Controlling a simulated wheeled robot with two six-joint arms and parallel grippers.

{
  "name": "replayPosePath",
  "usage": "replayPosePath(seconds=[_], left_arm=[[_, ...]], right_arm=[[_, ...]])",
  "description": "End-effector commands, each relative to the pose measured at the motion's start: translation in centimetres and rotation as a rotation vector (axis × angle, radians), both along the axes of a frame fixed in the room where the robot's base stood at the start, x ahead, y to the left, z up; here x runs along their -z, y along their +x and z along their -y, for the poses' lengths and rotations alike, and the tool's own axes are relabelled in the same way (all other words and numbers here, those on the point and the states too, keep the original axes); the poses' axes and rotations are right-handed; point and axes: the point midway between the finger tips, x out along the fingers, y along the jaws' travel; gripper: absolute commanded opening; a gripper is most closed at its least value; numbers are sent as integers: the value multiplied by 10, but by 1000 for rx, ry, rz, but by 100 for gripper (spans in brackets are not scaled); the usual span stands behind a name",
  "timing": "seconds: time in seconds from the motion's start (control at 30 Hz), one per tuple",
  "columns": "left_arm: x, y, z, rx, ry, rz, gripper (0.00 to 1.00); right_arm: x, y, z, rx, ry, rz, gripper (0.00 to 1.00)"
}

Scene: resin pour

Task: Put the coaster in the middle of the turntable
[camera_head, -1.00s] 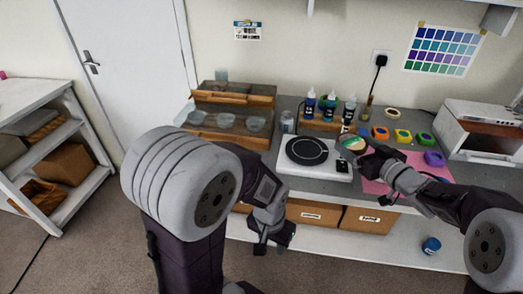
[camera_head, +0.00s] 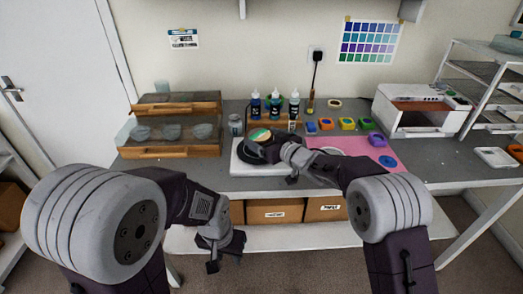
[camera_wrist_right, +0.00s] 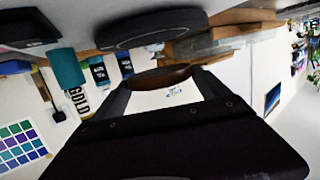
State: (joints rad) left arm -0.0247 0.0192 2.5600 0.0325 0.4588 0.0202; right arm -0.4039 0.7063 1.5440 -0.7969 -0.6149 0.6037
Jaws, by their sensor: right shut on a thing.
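The coaster (camera_head: 260,135) shows a round face with green, white and tan in the head view. My right gripper (camera_head: 274,141) is shut on it. In the right wrist view its brown edge (camera_wrist_right: 160,78) sits between the two fingers. The turntable (camera_head: 247,153) is a black disc on a white base, partly hidden behind the coaster and gripper. In the wrist view the turntable (camera_wrist_right: 150,29) is close to the coaster, with a visible gap between them. My left gripper (camera_head: 224,256) hangs empty in front of the table's lower shelf, its fingers apart.
Several bottles (camera_head: 274,106) and a jar (camera_head: 235,125) stand behind the turntable. A wooden rack with cups (camera_head: 170,151) is on the left. Colored pots (camera_head: 346,124) and a pink mat (camera_head: 350,148) lie to the right, before a white machine (camera_head: 410,112).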

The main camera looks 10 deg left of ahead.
Motion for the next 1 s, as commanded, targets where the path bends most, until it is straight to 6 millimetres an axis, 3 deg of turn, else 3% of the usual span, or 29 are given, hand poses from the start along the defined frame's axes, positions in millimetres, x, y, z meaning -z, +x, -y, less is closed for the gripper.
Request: replayPosePath(seconds=[0.2, 0.43, 0.8, 0.83, 0.87, 1.0], left_arm=[[2, 0, 0, 0, 0, 0, 36], [13, 0, 0, 0, 0, 0, 36], [15, 0, 0, 0, 0, 0, 36], [14, 0, 0, 0, 0, 0, 36], [14, 0, 0, 0, 0, 0, 36], [14, 0, 0, 0, 0, 0, 36]], right_arm=[[6, 1, -6, -1, -1, 1, 45], [43, 1, -5, 0, 0, 0, 45], [47, 1, -5, 0, 1, 1, 45], [47, 1, -5, 0, 0, 1, 92], [46, 1, -5, 0, 0, 1, 100], [46, 1, -5, 0, 0, 1, 100]])
